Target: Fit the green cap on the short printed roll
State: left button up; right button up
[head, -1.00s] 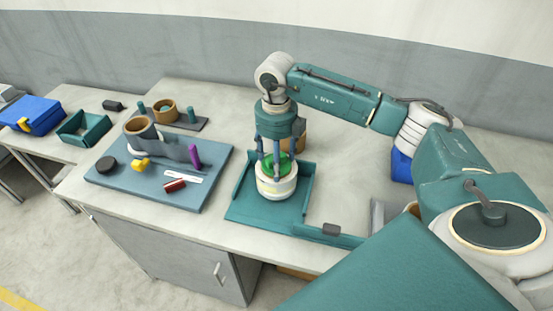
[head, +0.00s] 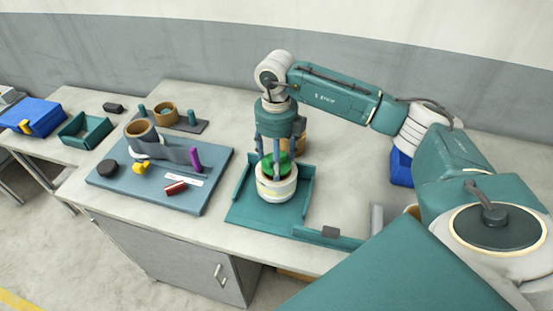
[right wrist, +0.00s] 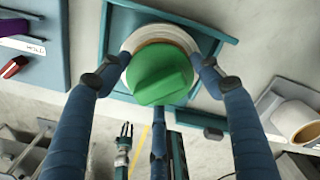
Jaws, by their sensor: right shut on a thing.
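The short printed roll (head: 277,190) is off-white with a yellowish mark and stands upright in the teal corner fixture (head: 243,205). My right gripper (head: 275,156) points down over it, its fingers shut on the green cap (head: 276,164). In the right wrist view the cap (right wrist: 162,75) covers most of the roll's top. A strip of the roll's brown inner rim and its pale outer ring (right wrist: 152,33) show at the far side, so the cap looks off-centre or raised; I cannot tell which. My left gripper (right wrist: 126,130) shows small in the right wrist view; its opening is unclear.
A blue-grey board (head: 190,195) at the left holds a tan roll with a grey strip, a purple cylinder, a red piece, a yellow piece and a black disc. A tan ring (head: 165,114) stands on a dark base behind. A blue bin (head: 402,168) is at the right.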

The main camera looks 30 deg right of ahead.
jog(key=shift+f+b, duration=0.75)
jog(key=shift+f, duration=0.1)
dwell(0.7)
jog(key=o, duration=0.9)
jog(key=shift+c, duration=0.2)
jog(key=shift+r, duration=0.1)
jog(key=shift+r+p, duration=3.5)
jog(key=shift+r, duration=1.95)
